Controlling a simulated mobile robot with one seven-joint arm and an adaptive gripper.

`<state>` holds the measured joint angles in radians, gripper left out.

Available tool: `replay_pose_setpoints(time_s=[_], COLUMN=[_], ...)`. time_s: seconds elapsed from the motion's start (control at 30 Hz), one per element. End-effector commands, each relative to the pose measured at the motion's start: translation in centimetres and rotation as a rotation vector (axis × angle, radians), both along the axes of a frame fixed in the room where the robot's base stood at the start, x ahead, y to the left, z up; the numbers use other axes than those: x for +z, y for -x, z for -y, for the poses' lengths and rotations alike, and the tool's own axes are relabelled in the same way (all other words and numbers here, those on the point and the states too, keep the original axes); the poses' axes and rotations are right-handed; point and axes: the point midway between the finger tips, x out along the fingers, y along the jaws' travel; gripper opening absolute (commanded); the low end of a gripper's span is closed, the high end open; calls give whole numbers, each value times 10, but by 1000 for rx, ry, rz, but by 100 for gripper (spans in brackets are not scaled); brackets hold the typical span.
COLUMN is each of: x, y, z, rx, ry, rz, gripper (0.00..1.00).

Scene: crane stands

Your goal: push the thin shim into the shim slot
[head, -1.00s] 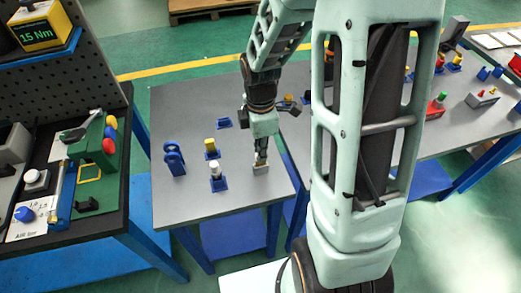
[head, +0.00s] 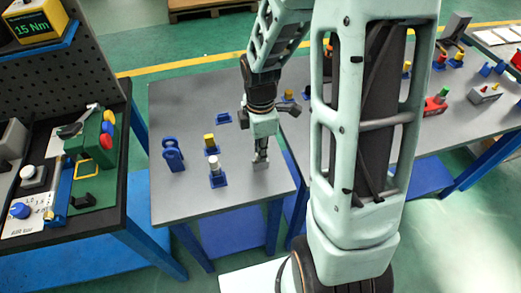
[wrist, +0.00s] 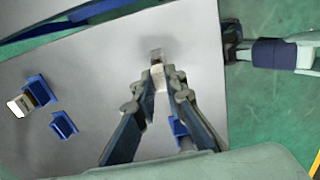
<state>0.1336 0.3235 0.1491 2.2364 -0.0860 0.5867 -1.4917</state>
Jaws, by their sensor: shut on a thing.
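My gripper (head: 261,158) points down over the front right part of the grey table. In the wrist view my gripper (wrist: 159,76) has its fingertips closed on a small pale piece, which I take to be the thin shim (wrist: 159,80). The fingers hide much of the shim. I cannot tell how deep it sits in the slot, or whether it touches the block.
On the grey table (head: 190,200), left of my gripper, are a blue bracket (head: 173,155), a white-topped peg in a blue stand (head: 217,180) and a yellow-topped peg (head: 209,140). A small blue holder (head: 222,119) lies farther back. The table's front edge is near the block.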

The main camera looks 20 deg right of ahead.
Motion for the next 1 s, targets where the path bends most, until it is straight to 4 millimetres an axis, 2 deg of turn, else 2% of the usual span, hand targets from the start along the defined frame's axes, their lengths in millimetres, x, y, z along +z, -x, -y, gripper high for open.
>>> replay_pose_setpoints(time_s=[0.17, 0.2, 0.37, 0.8, 1.0], x=[-5, -4, -4, -3, 8], y=[0, 0, 0, 0, 0], z=[0, 0, 0, 0, 0], rx=[0, 0, 0, 0, 0], ry=[0, 0, 0, 0, 0], rz=[0, 0, 0, 0, 0], gripper=[0, 13, 31, 31, 31])
